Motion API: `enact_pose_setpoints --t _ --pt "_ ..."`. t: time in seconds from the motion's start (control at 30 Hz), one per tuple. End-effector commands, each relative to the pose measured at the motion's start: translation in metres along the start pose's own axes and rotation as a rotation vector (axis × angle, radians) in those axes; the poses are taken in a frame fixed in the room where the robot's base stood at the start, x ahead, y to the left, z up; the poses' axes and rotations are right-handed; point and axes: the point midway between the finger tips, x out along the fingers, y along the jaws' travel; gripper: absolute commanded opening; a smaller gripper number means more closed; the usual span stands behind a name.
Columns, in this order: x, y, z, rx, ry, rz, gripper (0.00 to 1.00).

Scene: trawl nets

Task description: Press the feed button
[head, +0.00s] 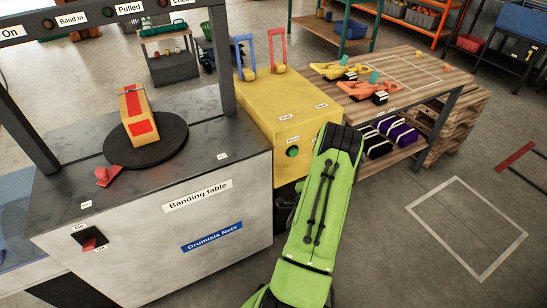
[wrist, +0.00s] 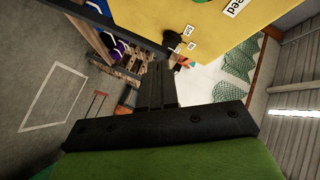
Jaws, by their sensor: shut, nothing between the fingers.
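The feed button (head: 292,152) is a round green button on the front of a yellow machine (head: 262,100), below a small label reading Feed. In the wrist view the yellow machine face (wrist: 180,12) fills the top, with part of the Feed label (wrist: 237,6) at the edge; I cannot make out the button there. My gripper (wrist: 158,70) is shut and empty, its dark fingers pointing past the lower edge of the yellow face, apart from the label. In the head view my green arm stands just right of the button and the fingertips are hidden.
The grey banding table (head: 205,150) stands left of the machine, with a banded orange block (head: 138,108) on a dark disc. A wooden workbench (head: 400,75) with yellow and orange tools is to the right. Open floor (head: 465,225) lies at the lower right.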

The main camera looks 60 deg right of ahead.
Motion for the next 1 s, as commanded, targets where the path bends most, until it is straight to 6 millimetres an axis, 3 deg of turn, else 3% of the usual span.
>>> enact_pose_setpoints --t 0.47,1.0 --pt "0.007 -0.010 0.003 0.002 -0.001 0.000 0.00" --pt "0.055 -0.045 0.040 0.001 0.000 -0.002 0.00"
